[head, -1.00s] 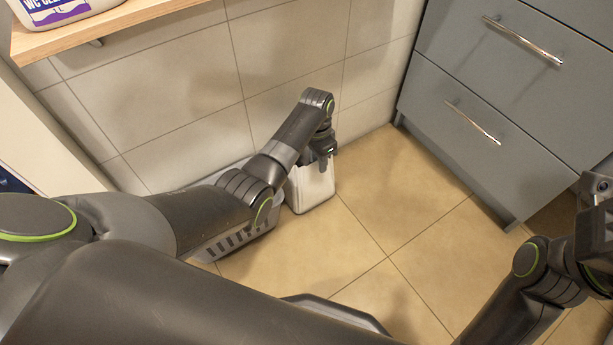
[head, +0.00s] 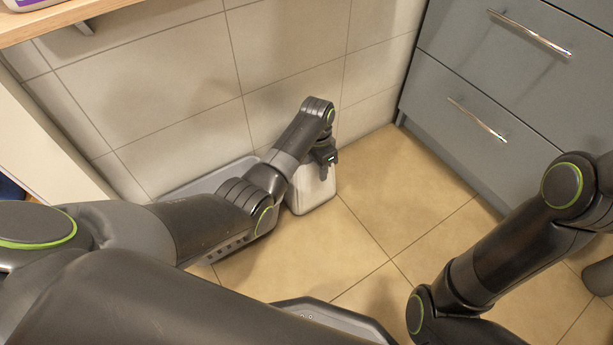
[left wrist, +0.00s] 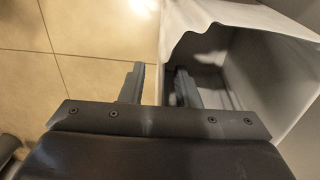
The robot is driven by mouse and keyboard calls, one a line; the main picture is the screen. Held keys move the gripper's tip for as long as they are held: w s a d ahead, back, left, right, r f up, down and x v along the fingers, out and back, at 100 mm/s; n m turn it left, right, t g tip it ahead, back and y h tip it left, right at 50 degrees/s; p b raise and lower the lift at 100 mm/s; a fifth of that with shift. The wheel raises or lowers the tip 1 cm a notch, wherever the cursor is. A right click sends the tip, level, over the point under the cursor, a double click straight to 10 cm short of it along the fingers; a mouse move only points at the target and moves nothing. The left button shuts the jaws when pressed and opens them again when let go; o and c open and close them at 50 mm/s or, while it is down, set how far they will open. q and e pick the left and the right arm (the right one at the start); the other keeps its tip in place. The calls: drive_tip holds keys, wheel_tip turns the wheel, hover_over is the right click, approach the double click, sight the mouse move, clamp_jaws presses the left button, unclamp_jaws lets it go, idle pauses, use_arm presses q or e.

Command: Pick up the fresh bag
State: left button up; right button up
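A white, open-topped bag-like container (head: 313,194) stands upright on the floor by the tiled wall; I take it for the fresh bag, but no label shows. In the left wrist view, its wavy white rim (left wrist: 205,18) and grey inside are seen from above. My left gripper (head: 324,172) is at its top, pointing down. In the left wrist view, the two fingers of the gripper (left wrist: 158,78) are apart, one outside the near wall and one over the opening. Contact cannot be told. My right gripper is out of view.
A grey slotted tray or basket (head: 205,183) lies along the wall behind my left arm, close to the bag. Grey drawers (head: 480,105) stand on the right. A wooden shelf (head: 50,22) juts out upper left. The tiled floor (head: 375,200) right of the bag is clear.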

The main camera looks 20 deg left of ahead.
use_arm(q)
drive_tip(key=shift+f, duration=0.1)
clamp_jaws()
drive_tip(key=shift+r, duration=0.2)
idle(0.6)
